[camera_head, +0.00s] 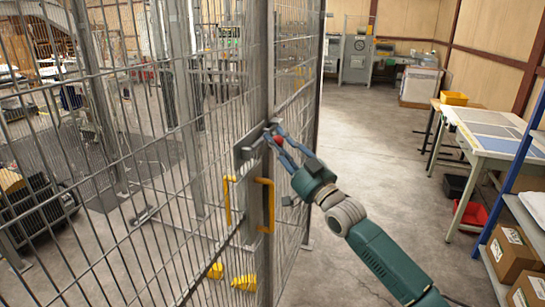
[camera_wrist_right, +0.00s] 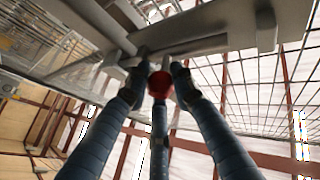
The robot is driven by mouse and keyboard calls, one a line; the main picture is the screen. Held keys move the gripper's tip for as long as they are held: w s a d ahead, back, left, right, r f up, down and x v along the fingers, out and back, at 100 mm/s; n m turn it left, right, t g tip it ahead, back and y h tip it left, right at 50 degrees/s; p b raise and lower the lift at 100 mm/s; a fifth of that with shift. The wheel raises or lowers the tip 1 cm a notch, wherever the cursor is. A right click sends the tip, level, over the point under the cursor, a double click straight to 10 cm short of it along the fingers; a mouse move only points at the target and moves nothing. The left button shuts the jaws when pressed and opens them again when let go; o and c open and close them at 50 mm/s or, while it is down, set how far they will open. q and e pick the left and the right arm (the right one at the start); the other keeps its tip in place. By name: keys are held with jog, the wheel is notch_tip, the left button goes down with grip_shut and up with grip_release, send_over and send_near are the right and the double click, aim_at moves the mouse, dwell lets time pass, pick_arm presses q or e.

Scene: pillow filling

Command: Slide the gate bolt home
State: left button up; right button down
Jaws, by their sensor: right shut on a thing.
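The gate bolt has a red knob (camera_head: 278,140) and sits on a grey bolt plate (camera_head: 246,151) on the mesh gate (camera_head: 110,190). My right gripper (camera_head: 277,138) is at the bolt, its blue fingers closed around the red knob. In the right wrist view, the red knob (camera_wrist_right: 160,85) shows between the fingers of the right gripper (camera_wrist_right: 160,78), under the grey bolt metalwork (camera_wrist_right: 210,40). The fingers hide part of the bolt, and I cannot tell how far it is slid. My left gripper is not in view.
A yellow handle (camera_head: 265,205) is on the gate post below the bolt. A worktable (camera_head: 490,150), a blue-framed shelf (camera_head: 515,190) with cardboard boxes and a red bin (camera_head: 470,213) stand at the right. The floor between gate and table is clear.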

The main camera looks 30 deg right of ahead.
jog(key=shift+w+d, duration=0.15)
jog(key=shift+d, duration=0.15)
jog(key=shift+a+r, duration=0.1)
jog(key=shift+r, duration=0.2)
jog(key=c, duration=1.5)
grip_release()
jog(key=shift+f, duration=0.1)
jog(key=shift+o, duration=0.2)
jog(key=shift+f, duration=0.1)
jog(key=shift+s+f, duration=0.3)
jog(key=shift+s, duration=0.15)
jog(key=v, duration=1.1)
jog(key=shift+r, duration=0.1)
